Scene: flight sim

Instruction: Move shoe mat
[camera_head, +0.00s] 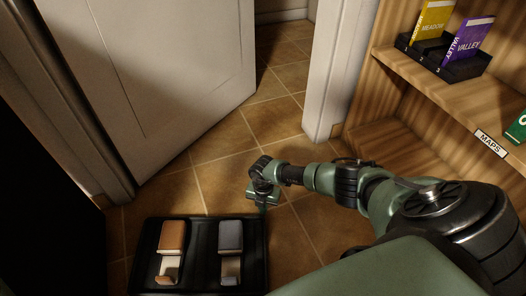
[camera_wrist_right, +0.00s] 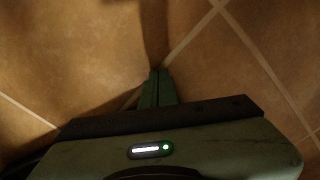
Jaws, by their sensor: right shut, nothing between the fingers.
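The shoe mat (camera_head: 202,256) is a black tray with a raised rim on the tiled floor, at the bottom left of the head view. A brown shoe-like item (camera_head: 172,237) and a grey one (camera_head: 231,236) rest on it side by side. My right gripper (camera_head: 264,208) is near the mat's far right corner. I cannot tell whether it touches the rim. In the right wrist view its fingers (camera_wrist_right: 160,73) are shut together with nothing between them, above bare tile. The mat cannot be made out there. My left gripper is not in view.
A white door (camera_head: 180,70) stands open behind the mat, with a door frame (camera_head: 338,70) to its right. A wooden shelf (camera_head: 440,75) holds yellow and purple books at the right. Tiled floor (camera_head: 225,145) is clear between mat and doorway.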

